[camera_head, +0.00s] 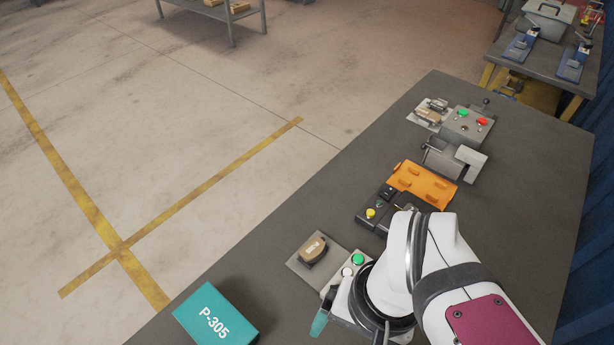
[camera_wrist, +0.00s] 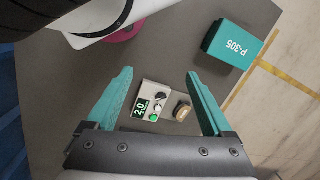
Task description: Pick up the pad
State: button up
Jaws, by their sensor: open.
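A small brown pad (camera_head: 313,248) with a pale label lies on a grey plate (camera_head: 296,264) near the table's left edge. In the wrist view the pad (camera_wrist: 182,113) shows between my open fingers, closer to the right one and below the level of the fingertips in the picture. My gripper (camera_wrist: 159,72) has two teal fingers spread wide with nothing held. In the head view one teal finger (camera_head: 319,322) shows below the plate; the arm hides most of the gripper. A second brown pad (camera_head: 427,115) lies on a pale plate at the table's far end.
A control box (camera_wrist: 150,101) with a green button, knobs and a "2.0" display adjoins the pad. A teal P-305 box (camera_head: 215,314) stands at the table's near left. An orange tray (camera_head: 421,184) and a black button box (camera_head: 372,208) lie farther up. The table's right side is clear.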

jog(key=m+t+h, duration=0.1)
jog(key=m+h, duration=0.5)
send_over(313, 249)
jog(key=s+a, duration=0.1)
jog(key=a, duration=0.7)
notch_tip(313, 249, down, 5)
jog(key=shift+h, duration=0.3)
jog(key=x, duration=1.6)
jog(key=shift+s+d, duration=0.1)
jog(key=shift+d, duration=0.2)
jog(key=shift+r, duration=0.1)
grip_shut()
